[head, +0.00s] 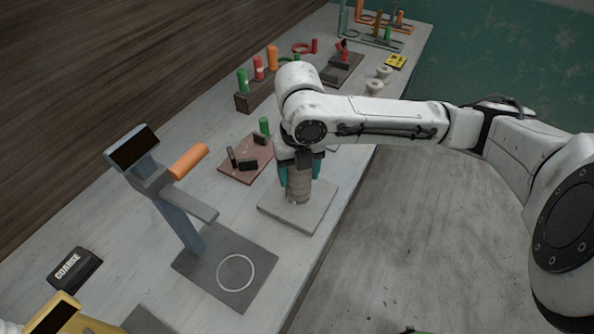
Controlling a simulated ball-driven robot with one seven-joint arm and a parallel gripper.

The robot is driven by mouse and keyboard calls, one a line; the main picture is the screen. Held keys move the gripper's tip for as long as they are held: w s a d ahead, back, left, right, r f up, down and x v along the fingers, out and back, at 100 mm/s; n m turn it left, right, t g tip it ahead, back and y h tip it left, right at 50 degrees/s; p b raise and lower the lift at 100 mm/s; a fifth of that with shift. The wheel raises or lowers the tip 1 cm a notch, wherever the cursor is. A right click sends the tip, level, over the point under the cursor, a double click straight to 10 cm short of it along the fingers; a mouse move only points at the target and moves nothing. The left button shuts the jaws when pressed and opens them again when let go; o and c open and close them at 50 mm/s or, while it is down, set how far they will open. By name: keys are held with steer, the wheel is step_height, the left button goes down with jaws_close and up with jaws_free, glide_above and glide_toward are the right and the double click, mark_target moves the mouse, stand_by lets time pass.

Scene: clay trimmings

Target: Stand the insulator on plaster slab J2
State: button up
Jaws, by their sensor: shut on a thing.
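My gripper (298,172) points down over a pale grey plaster slab (316,205) near the front edge of the bench. Its teal fingers are shut on a brownish ribbed cylinder, the insulator (298,187). The insulator is upright, with its lower end at or just above the slab; I cannot tell if it touches. Its top is hidden by the fingers and wrist. No J2 label is readable on the slab.
A reddish board (245,174) with dark blocks and a green cylinder lies left of the slab. A rack (254,99) of coloured cylinders stands behind. Pale spool-like pieces (375,87) stand farther back.

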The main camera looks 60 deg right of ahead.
steer(key=o, duration=1.5)
steer(key=shift+r, duration=0.1)
step_height(320, 180, up, 12)
steer(key=shift+r, duration=0.1)
